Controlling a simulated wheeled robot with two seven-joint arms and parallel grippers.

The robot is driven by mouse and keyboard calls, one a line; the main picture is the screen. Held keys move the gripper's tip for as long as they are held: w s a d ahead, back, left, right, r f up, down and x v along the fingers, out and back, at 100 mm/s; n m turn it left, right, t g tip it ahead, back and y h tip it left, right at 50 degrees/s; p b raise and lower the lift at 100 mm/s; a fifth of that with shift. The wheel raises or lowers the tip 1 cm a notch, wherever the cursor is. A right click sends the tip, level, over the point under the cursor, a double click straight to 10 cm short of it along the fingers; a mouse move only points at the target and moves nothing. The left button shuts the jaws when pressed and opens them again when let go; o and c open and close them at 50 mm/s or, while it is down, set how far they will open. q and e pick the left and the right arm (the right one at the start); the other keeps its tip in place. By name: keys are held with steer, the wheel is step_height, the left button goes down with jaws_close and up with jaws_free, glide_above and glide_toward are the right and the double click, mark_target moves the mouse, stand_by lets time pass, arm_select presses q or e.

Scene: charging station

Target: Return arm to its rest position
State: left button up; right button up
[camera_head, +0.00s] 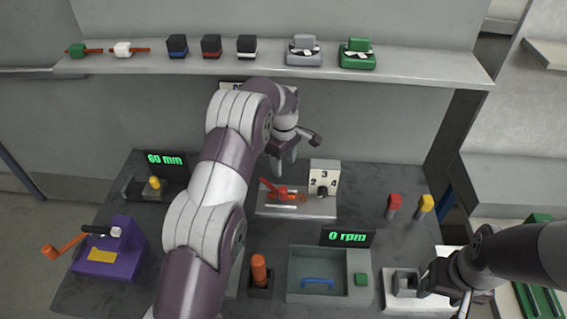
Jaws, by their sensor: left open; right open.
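My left arm rises from the bottom of the head view and reaches over the table. Its gripper (291,156) is open above the back of the white station with a red lever (271,188) and a numbered dial block (324,178). I see nothing between its fingers. My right arm comes in from the right edge. Its gripper (446,287) is open at the front right, beside a grey block on a white base (404,283). Whether it touches that block I cannot tell.
A shelf (420,79) with several small devices runs across the back.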

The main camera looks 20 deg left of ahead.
arm_select(q)
steer(key=shift+f, duration=0.1)
steer(key=s+d+r+m, duration=0.1)
steer(key=s+r+m, duration=0.1)
steer(key=s+m, duration=0.3)
steer(key=s+d+r+m+t, duration=0.1)
steer(key=s+m, duration=0.3)
steer(key=s, duration=0.9)
steer(key=s+d+r+m, duration=0.2)
steer(key=s+r+m, duration=0.2)
steer(key=s, duration=0.6)
steer(key=shift+m, duration=0.8)
steer(key=shift+s, duration=0.2)
steer(key=shift+o, duration=0.3)
